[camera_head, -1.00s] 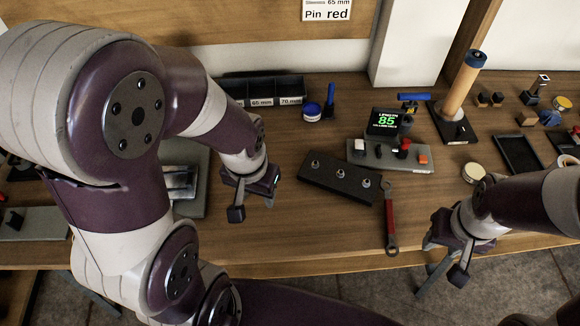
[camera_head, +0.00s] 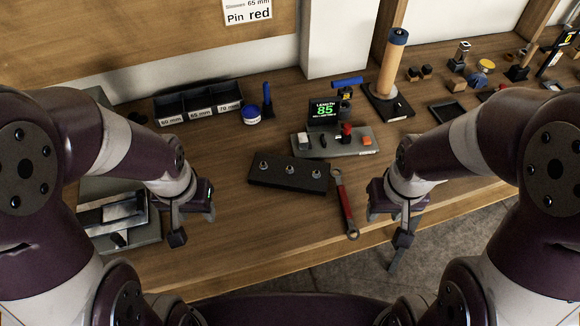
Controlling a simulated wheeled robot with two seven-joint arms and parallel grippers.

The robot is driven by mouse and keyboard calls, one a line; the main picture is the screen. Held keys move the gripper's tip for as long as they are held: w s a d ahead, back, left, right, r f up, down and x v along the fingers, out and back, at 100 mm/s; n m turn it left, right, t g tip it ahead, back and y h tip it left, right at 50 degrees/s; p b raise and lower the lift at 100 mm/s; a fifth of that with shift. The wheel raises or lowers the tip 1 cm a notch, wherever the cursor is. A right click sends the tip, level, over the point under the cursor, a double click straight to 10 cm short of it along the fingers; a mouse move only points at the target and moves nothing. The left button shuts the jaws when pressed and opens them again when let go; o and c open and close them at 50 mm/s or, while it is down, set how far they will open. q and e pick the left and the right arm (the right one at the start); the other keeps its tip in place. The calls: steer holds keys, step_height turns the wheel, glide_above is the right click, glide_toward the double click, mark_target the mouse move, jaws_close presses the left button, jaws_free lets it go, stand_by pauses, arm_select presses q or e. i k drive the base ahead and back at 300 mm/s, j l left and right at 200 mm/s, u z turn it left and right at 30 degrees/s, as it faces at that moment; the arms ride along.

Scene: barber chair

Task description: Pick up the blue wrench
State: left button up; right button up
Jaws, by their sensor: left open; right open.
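A wrench with a red handle (camera_head: 346,207) and grey metal ends lies on the wooden bench, right of a black block with several pegs. I see no wrench that is clearly blue. A blue-handled tool (camera_head: 267,95) stands upright behind the blue-and-white tin, and a blue bar (camera_head: 347,82) shows behind the display; I cannot tell what either is. My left gripper (camera_head: 193,225) is open and empty over the bench, left of the black block. My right gripper (camera_head: 390,226) is open and empty near the bench's front edge, right of the red-handled wrench and apart from it.
The black peg block (camera_head: 288,176) sits mid-bench. Behind it are a grey fixture with a lit display (camera_head: 324,112), a black bin row (camera_head: 200,103) and a blue-and-white tin (camera_head: 252,114). A wooden post (camera_head: 392,65) stands at the back. The front middle of the bench is clear.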

mark_target(346, 93)
steer(key=l+u, duration=0.1)
steer(key=u, duration=1.55)
steer(key=k+l, duration=0.1)
steer(key=l, duration=0.25)
steer(key=k+l+u, duration=0.1)
steer(key=l, duration=0.25)
steer(key=k+l, duration=0.1)
steer(key=l, duration=0.25)
steer(key=k+l+u, duration=0.1)
steer(key=l, duration=0.25)
steer(key=k+l, duration=0.15)
steer(key=l, duration=0.2)
steer(key=u, duration=0.05)
